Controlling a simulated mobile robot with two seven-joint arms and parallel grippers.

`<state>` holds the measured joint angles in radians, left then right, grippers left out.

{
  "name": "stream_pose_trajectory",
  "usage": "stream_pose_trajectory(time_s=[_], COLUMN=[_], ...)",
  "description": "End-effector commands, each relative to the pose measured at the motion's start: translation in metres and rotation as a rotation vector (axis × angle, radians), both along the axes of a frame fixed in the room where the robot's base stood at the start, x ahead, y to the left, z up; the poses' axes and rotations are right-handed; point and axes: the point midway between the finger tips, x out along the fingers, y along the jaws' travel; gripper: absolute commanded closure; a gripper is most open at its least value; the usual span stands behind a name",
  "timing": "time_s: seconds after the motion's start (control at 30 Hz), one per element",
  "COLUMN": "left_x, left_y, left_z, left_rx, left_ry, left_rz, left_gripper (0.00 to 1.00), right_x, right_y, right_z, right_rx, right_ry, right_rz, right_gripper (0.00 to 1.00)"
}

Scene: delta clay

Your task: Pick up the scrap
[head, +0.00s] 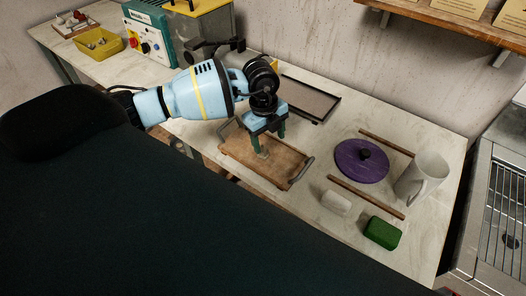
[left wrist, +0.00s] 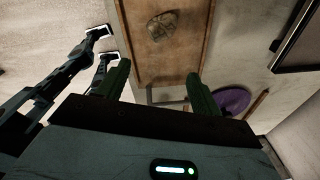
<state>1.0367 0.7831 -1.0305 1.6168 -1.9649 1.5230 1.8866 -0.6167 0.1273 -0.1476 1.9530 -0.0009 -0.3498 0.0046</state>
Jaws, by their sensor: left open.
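A small grey-brown lump, the scrap (left wrist: 163,25), lies on the wooden tray (left wrist: 193,52) in the left wrist view. In the head view a pale bit of the scrap (head: 263,153) shows on the tray (head: 280,167), beside a fingertip and partly hidden. My left gripper (head: 268,143) is over the tray, pointing down, with its green fingers apart and nothing between them. In the left wrist view the fingertips of this gripper (left wrist: 157,77) appear below the scrap, apart from it.
A dark shallow tray (head: 309,99) lies behind. A yellow bin (head: 96,43) stands far left.

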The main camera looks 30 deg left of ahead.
Motion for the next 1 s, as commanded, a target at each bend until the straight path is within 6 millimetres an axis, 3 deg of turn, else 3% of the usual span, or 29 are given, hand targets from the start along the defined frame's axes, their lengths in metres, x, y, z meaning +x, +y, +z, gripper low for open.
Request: stream_pose_trajectory(time_s=[0.1,0.2,0.77,1.0], left_x=[0.003,0.003,0.005,0.009], left_y=[0.023,0.028,0.026,0.026], left_z=[0.005,0.006,-0.023,-0.055], left_rx=[0.081,0.101,0.096,0.096], left_ry=[0.012,0.016,0.015,0.020], left_rz=[0.050,0.063,0.059,0.060], left_gripper=[0.34,0.34,0.34,0.34], right_x=[0.000,0.000,-0.003,-0.005], right_y=[0.000,0.000,0.001,0.001], right_z=[0.000,0.000,-0.003,-0.006], right_rx=[0.001,0.001,0.002,0.002], right_ry=[0.000,0.000,0.010,0.017], right_rz=[-0.001,-0.001,0.000,0.000], right_gripper=[0.64,0.64,0.64,0.64])
